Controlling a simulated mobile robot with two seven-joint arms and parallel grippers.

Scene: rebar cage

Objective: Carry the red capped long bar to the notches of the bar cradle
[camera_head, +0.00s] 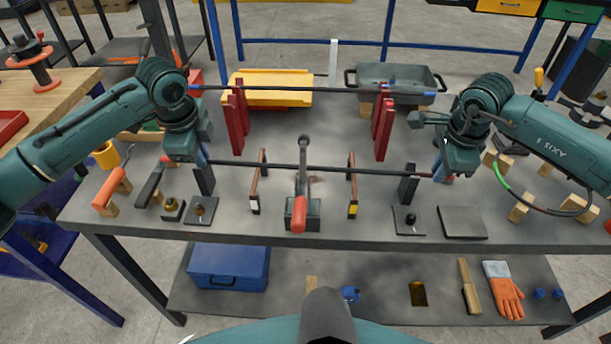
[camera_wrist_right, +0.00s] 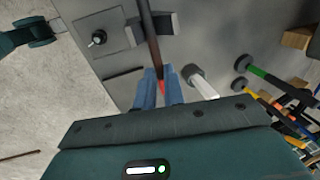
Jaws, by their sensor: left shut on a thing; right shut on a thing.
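The red capped long bar (camera_head: 325,168) is a thin dark rod running left to right across the bench. My left gripper (camera_head: 204,158) is shut on its left end and my right gripper (camera_head: 440,172) on its right end. In the right wrist view, the red cap (camera_wrist_right: 162,86) shows between the blue fingers. The bar passes over a left dark upright (camera_head: 205,181) and a right dark upright (camera_head: 408,190); I cannot tell whether it touches them. Red uprights stand behind, left (camera_head: 236,130) and right (camera_head: 384,135). Which uprights form the bar cradle is unclear.
A second long bar (camera_head: 310,90) with blue ends lies across the red uprights. A red-handled lever tool (camera_head: 300,210) stands mid-bench under the held bar. Two slim brown posts flank it. A yellow tray (camera_head: 268,80) and grey bin (camera_head: 415,75) are behind.

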